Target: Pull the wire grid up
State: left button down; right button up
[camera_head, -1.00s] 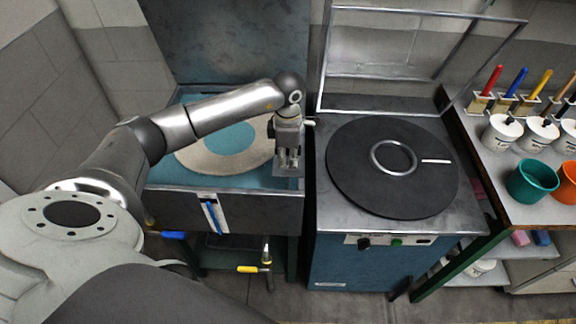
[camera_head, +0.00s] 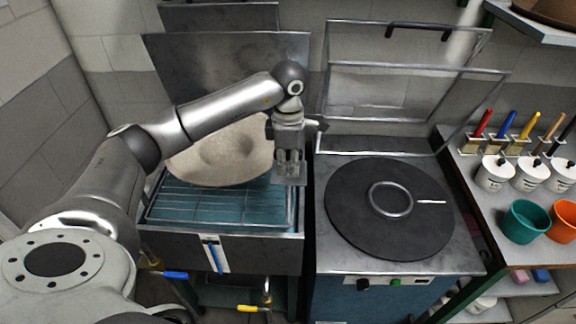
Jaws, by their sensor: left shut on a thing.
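The wire grid (camera_head: 195,208) shows as thin bars above the teal inside of the tank (camera_head: 222,240) at the left. A beige felt hat (camera_head: 215,155) lies on the grid toward its back, its crown showing as a rounded dome. My left gripper (camera_head: 290,172) points down at the right side of the tank. It is shut on the grid's right-hand part; the fingers hide the exact hold. My right gripper is not in view.
The tank's raised lid (camera_head: 235,60) stands behind. To the right is a hot plate with a black disc (camera_head: 388,235) and metal ring, its wire frame raised. A shelf holds brushes, white pots, a teal cup (camera_head: 523,222) and an orange cup (camera_head: 565,218).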

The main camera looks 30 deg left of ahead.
pick_arm(q)
jog(key=shift+w+a+r, duration=0.15)
jog(key=shift+w+r, duration=0.05)
jog(key=shift+r, duration=0.2)
jog(key=c, duration=1.5)
grip_release()
jog(key=shift+w, duration=0.1)
jog(key=shift+c, duration=0.2)
jog(key=shift+o, duration=0.3)
jog(key=shift+w+f, duration=0.15)
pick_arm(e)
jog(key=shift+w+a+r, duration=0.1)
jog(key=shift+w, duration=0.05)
